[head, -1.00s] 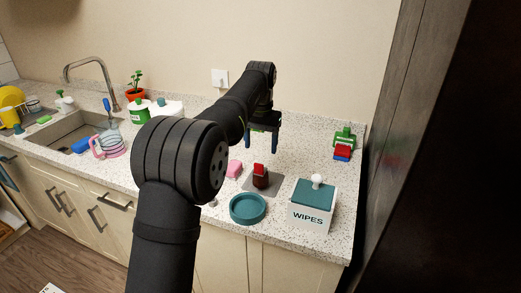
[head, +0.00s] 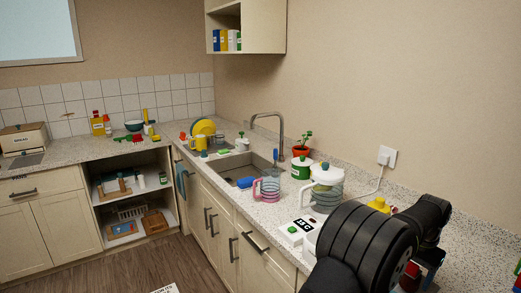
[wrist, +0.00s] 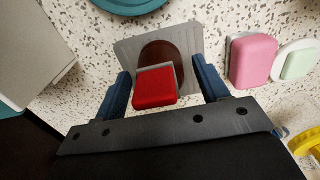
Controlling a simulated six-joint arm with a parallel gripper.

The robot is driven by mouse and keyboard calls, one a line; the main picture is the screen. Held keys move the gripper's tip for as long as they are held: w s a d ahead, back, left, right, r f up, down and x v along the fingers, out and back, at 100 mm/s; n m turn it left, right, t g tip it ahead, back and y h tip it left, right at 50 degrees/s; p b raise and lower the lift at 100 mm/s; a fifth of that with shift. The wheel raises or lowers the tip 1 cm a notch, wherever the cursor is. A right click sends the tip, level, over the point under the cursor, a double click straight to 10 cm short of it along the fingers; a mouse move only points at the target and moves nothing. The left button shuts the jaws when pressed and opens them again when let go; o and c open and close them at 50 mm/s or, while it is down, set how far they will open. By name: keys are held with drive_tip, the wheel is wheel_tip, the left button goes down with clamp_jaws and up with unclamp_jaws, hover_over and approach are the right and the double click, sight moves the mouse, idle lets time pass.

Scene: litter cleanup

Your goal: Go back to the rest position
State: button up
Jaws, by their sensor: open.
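My gripper (wrist: 161,68) shows in the wrist view with its two blue fingers spread apart. A red-topped block (wrist: 155,88) with a brown rounded part (wrist: 162,52) stands between the fingers in the picture, with a gap on each side. It stands on a grey plate (wrist: 128,48) on the counter. In the head view my black arm fills the lower right corner and largely hides my gripper. No marker of a rest position shows.
A pink block (wrist: 252,58) and a pale green-topped piece (wrist: 296,62) lie right of the plate. A teal dish (wrist: 135,5) is at the top.

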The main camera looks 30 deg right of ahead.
drive_tip(key=shift+r, duration=1.3)
drive_tip(key=shift+r, duration=4.05)
wheel_tip(320, 180, down, 12)
drive_tip(key=shift+f, duration=0.1)
wheel_tip(320, 180, up, 11)
drive_tip(key=shift+r, duration=0.1)
drive_tip(key=w+a+f, duration=0.2)
drive_tip(key=w+a, duration=0.1)
drive_tip(key=a, duration=0.1)
drive_tip(key=w+a+f, duration=0.3)
drive_tip(key=w+a, duration=0.1)
drive_tip(key=w+a+f, duration=0.3)
drive_tip(key=w+a, duration=0.1)
drive_tip(key=shift+w+a, duration=0.2)
drive_tip(key=shift+a, duration=0.1)
drive_tip(key=shift+f, duration=0.35)
